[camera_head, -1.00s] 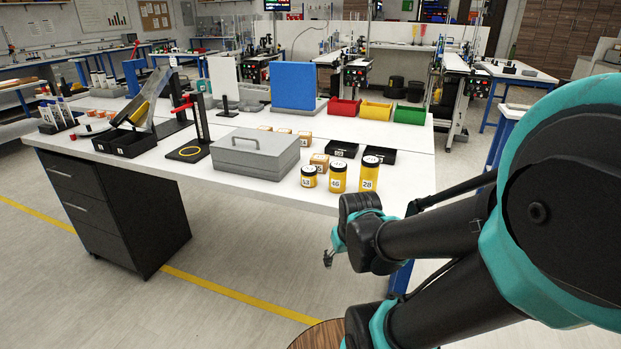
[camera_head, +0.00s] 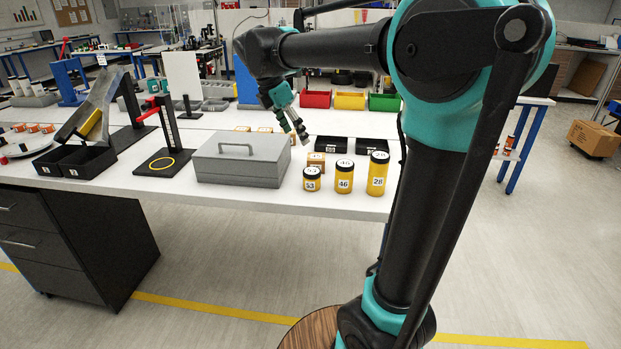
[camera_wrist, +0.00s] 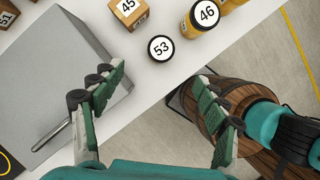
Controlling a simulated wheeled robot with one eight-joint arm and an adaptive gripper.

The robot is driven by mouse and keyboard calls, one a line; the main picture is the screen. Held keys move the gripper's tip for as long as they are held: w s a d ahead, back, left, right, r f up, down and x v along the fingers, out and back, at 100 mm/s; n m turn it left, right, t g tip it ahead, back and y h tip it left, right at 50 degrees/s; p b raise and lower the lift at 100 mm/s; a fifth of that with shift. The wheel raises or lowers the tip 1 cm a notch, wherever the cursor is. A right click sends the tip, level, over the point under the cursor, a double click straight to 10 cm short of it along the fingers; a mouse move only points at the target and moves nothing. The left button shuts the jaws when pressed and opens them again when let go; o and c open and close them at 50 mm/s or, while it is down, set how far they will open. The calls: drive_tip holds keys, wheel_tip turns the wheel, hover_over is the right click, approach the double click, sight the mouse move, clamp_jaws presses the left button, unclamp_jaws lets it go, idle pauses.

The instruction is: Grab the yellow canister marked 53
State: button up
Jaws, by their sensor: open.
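The yellow canister marked 53 (camera_head: 312,179) is short, with a black lid and a white label, and stands upright near the table's front edge. In the wrist view its top (camera_wrist: 161,48) shows the number 53, beyond and between my fingertips. My gripper (camera_head: 291,122) is above the table, higher than the canister and apart from it. In the wrist view my gripper (camera_wrist: 157,92) is open with nothing between its fingers.
The yellow canister marked 46 (camera_head: 344,177) and the taller one marked 28 (camera_head: 377,174) stand right of it. A wooden block marked 45 (camera_wrist: 129,12) is close behind. A grey box (camera_head: 240,160) stands at left. Black bins (camera_head: 331,145) lie behind.

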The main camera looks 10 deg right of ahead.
sight(310, 172)
drive_tip(key=x, duration=1.1)
drive_tip(key=shift+f, duration=0.25)
drive_tip(key=shift+s+a+x, duration=0.1)
drive_tip(key=shift+s+x, duration=0.1)
drive_tip(key=shift+x, duration=1.15)
drive_tip(key=shift+s+a+x, duration=0.15)
drive_tip(key=shift+s+x, duration=0.05)
drive_tip(key=shift+x, duration=1.2)
drive_tip(key=shift+f, duration=0.1)
drive_tip(key=shift+c, duration=0.6)
drive_tip(key=c, duration=1.2)
